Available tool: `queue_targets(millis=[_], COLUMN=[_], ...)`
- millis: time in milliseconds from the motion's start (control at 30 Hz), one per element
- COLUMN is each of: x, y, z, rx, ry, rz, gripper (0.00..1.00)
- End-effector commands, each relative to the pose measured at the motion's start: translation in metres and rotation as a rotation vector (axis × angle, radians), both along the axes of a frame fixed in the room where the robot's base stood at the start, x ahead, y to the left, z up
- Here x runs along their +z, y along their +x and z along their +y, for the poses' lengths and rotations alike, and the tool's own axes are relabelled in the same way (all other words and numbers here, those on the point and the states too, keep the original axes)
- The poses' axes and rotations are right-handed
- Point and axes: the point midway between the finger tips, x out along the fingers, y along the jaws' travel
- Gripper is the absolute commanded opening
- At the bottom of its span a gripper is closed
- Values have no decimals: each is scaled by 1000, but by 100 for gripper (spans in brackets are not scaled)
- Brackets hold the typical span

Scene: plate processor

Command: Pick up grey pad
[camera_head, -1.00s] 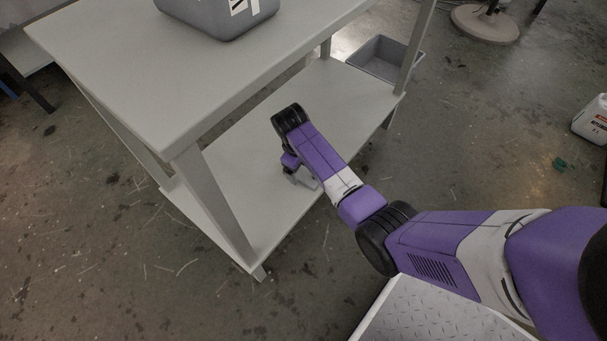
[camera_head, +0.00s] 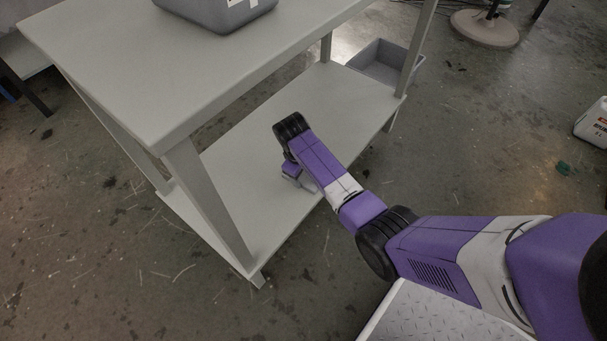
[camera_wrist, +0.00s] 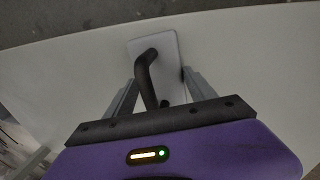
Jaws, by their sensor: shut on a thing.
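The grey pad (camera_wrist: 168,44) is a pale, rounded rectangular plate with a dark bent handle (camera_wrist: 148,68), in the upper middle of the wrist view. My gripper (camera_wrist: 161,80) has one finger on each side of the handle and is shut on the pad. The pad is over the white lower shelf (camera_wrist: 240,50); I cannot tell whether it touches it. In the head view my gripper (camera_head: 300,178) is low over the lower shelf, partly hidden by my arm, and the pad cannot be made out clearly there.
The table's upper top (camera_head: 150,70) overhangs the lower shelf, with a table leg (camera_head: 210,200) near my gripper. A grey bin (camera_head: 235,15) stands on the top. Another grey bin (camera_head: 385,62) is behind the shelf. A white canister (camera_head: 594,122) stands on the floor at right.

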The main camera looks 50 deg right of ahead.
Motion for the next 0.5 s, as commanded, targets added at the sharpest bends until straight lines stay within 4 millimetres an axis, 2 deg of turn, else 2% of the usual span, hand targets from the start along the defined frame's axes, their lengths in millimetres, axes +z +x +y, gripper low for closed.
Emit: queue_targets(millis=[267,367,500], x=[13,27,57], y=[1,1,1], z=[0,0,0], rx=[0,0,0], ry=[-1,-1,-1], rz=[-2,-2,-2], gripper=[22,22,22])
